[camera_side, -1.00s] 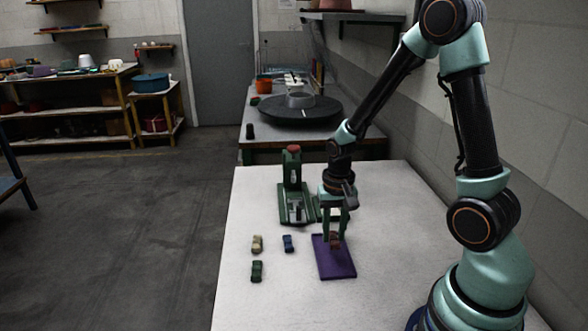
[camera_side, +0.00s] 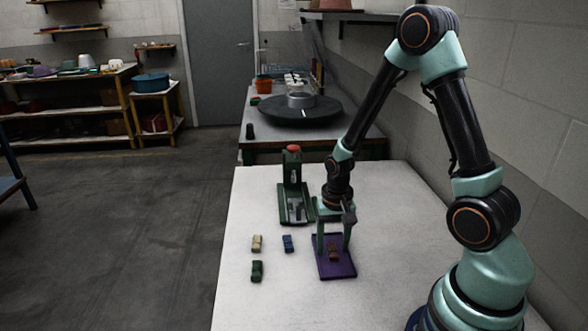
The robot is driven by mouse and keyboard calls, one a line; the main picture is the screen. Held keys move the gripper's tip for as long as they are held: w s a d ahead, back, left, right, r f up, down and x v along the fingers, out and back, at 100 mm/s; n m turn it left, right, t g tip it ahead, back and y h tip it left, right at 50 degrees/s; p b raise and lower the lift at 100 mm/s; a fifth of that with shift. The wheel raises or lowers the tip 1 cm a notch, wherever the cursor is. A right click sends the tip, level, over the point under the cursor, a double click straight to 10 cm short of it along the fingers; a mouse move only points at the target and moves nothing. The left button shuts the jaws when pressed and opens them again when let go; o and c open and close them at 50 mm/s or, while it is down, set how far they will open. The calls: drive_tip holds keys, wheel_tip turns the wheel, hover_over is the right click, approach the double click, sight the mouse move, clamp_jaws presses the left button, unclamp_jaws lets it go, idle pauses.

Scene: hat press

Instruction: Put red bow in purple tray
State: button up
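The red bow (camera_side: 333,252), small and brownish red, lies on the purple tray (camera_side: 340,270), a flat tray on the white table. My gripper (camera_side: 334,247) is above the tray with its two green fingers spread wide. One finger is to the left of the bow and the other to the right, with gaps between them and the bow. The fingers hide part of the tray's far side.
A tan bow (camera_side: 257,243), a blue bow (camera_side: 288,243) and a dark green bow (camera_side: 257,271) lie on the table (camera_side: 290,300) left of the tray. A green press (camera_side: 293,190) with a red top stands behind them. The table's front is clear.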

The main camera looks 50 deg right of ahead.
wheel_tip(320, 180, up, 12)
drive_tip(key=f, duration=0.1)
wheel_tip(320, 180, up, 8)
drive_tip(key=n+t, duration=0.3)
drive_tip(key=n, duration=0.1)
hover_over(332, 247)
drive_tip(key=a, duration=0.5)
drive_tip(key=s+a+r+n+t, duration=0.2)
drive_tip(key=s+a+r+n, duration=0.1)
drive_tip(key=a+r+n, duration=0.1)
drive_tip(key=shift+r+n+t, duration=0.3)
drive_tip(key=shift+r+n, duration=0.2)
drive_tip(key=shift+r, duration=0.2)
